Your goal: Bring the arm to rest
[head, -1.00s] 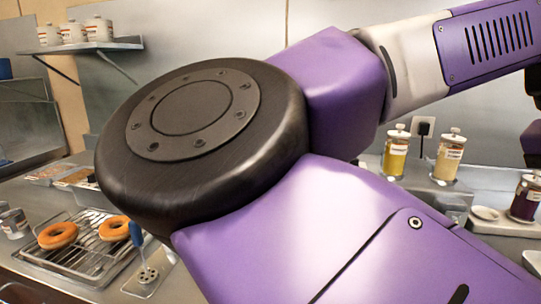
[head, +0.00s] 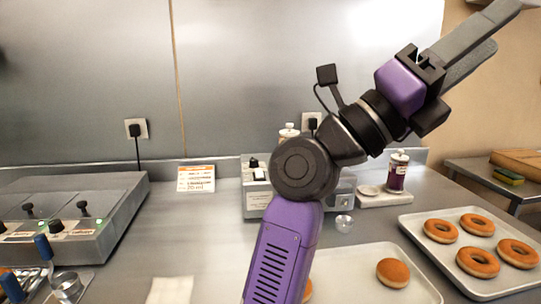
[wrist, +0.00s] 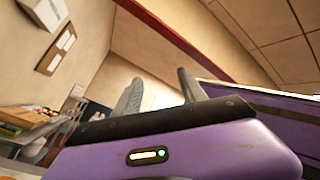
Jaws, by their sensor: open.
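My arm rises from the bottom middle of the head view, purple and black, and bends up to the right. My gripper (head: 495,40) is at the upper right, raised well above the counter and pointing up and away. In the wrist view my gripper (wrist: 160,92) shows its two grey fingers apart, with nothing between them.
A tray (head: 415,228) with several doughnuts stands on the right of the counter. Another tray (head: 420,283) holds a round bun (head: 393,272). A jar (head: 397,172) stands behind them. A grey control unit (head: 75,215) is at the left.

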